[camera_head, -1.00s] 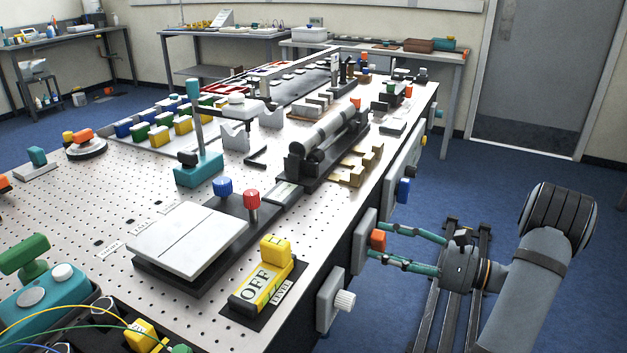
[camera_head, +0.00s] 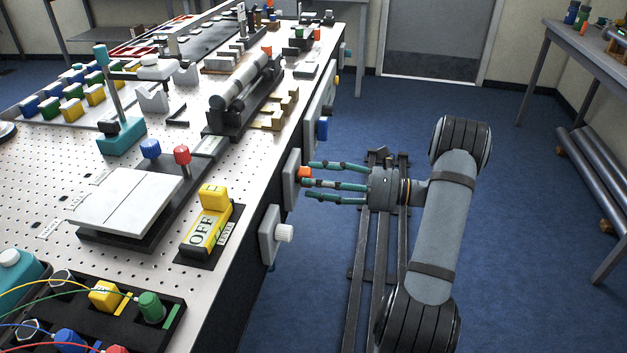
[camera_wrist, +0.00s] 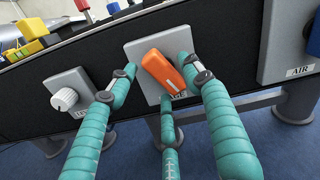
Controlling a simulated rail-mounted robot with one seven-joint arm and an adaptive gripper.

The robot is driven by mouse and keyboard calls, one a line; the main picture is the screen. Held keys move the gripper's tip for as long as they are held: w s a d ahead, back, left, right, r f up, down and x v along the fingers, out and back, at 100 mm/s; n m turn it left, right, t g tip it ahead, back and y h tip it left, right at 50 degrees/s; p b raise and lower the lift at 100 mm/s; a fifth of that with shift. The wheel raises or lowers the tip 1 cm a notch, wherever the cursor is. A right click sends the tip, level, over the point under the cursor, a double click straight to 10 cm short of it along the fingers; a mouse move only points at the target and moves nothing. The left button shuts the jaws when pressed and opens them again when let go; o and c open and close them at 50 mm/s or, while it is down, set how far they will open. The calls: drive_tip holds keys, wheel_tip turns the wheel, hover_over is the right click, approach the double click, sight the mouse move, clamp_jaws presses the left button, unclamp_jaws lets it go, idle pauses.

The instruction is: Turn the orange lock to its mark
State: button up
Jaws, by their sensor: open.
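The orange lock (camera_wrist: 162,71) is a bar-shaped handle on a light grey plate (camera_wrist: 140,48) on the table's dark side. In the wrist view it is tilted, running from upper left to lower right. It also shows in the head view as a small orange block (camera_head: 304,172) on its grey plate (camera_head: 290,178). My gripper (camera_head: 308,181) has three teal fingers. In the wrist view the fingers (camera_wrist: 160,88) are spread, two at the sides of the lock and one below it. The gripper is open, and contact cannot be told. A label under the lock is partly hidden by the fingers.
A white knob (camera_wrist: 65,99) on a grey plate sits left of the lock in the wrist view. A panel marked AIR (camera_wrist: 299,71) with a blue part is at the right. The yellow OFF lever (camera_head: 207,225) stands on the table above. Blue floor lies open beside my arm.

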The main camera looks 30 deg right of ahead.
drive_tip(key=shift+w+a, duration=0.3)
drive_tip(key=shift+a, duration=0.05)
drive_tip(key=c, duration=1.2)
drive_tip(key=shift+o, duration=0.2)
